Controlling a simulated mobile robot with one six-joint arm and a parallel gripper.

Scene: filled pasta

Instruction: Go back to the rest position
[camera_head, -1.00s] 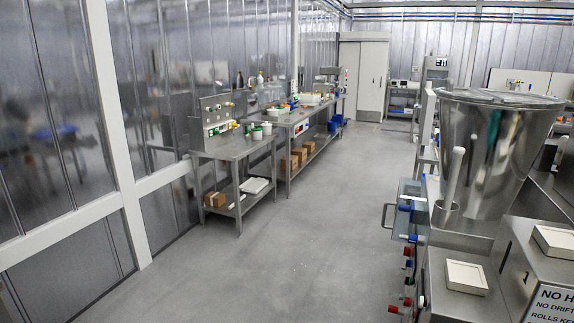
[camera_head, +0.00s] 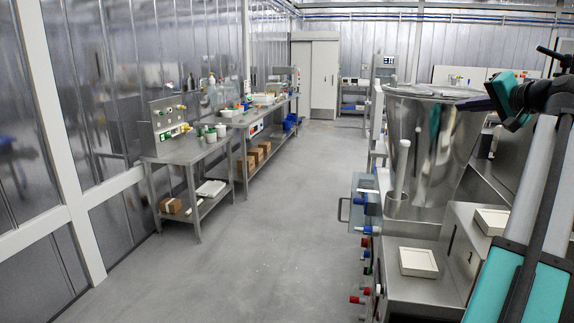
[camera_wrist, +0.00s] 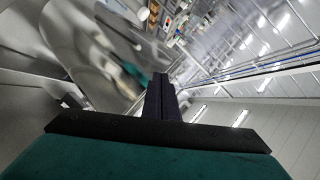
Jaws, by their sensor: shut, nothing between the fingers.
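My gripper (camera_head: 474,104) shows at the upper right of the head view, at the end of my teal and grey arm. Its dark fingers point left, in front of the rim of the steel hopper (camera_head: 425,150); whether they touch it cannot be told. In the wrist view my gripper (camera_wrist: 161,82) has its two dark fingers together, with nothing between them. The hopper also fills the left of the wrist view (camera_wrist: 85,50), tilted and blurred.
The machine with the hopper stands at the right, with a white square dish (camera_head: 418,262) on its top and coloured knobs on its side. A steel bench (camera_head: 180,152) with bottles and pots lines the left wall. The grey floor (camera_head: 270,240) between them is clear.

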